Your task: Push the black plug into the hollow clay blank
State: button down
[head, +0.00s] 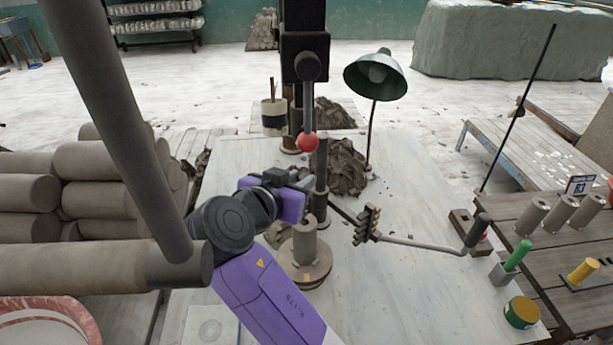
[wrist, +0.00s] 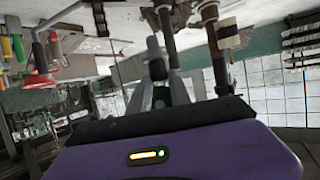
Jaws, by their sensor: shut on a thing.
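My gripper (head: 303,184) reaches in front of the dark post at the middle of the bench. In the wrist view its grey fingers (wrist: 160,85) are shut on a small dark piece, which I take to be the black plug (wrist: 158,69). The fingers hide much of it, and I cannot make it out in the head view. A grey-brown clay blank (head: 305,240) stands upright on a round wooden disc (head: 305,268), below and in front of my gripper. The gripper is apart from the blank. Its opening is too small to make out.
A red-knobbed lever (head: 307,142) hangs above the gripper. A bent rod with a black toothed piece (head: 366,224) lies to the right. A green lamp (head: 376,76) and clay trimmings (head: 345,165) stand behind. More blanks (head: 531,217) stand on the right table.

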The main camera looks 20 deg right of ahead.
dwell(0.3)
jog(key=shift+f+b, duration=2.15)
jog(key=shift+f, duration=0.75)
jog(key=shift+f+b, duration=1.55)
jog(key=shift+f, duration=0.5)
jog(key=c, duration=1.1)
grip_release()
jog(key=b+v, duration=0.1)
jog(key=v, duration=0.6)
jog(key=shift+s+a+r, duration=0.2)
jog(key=shift+a+r, duration=0.05)
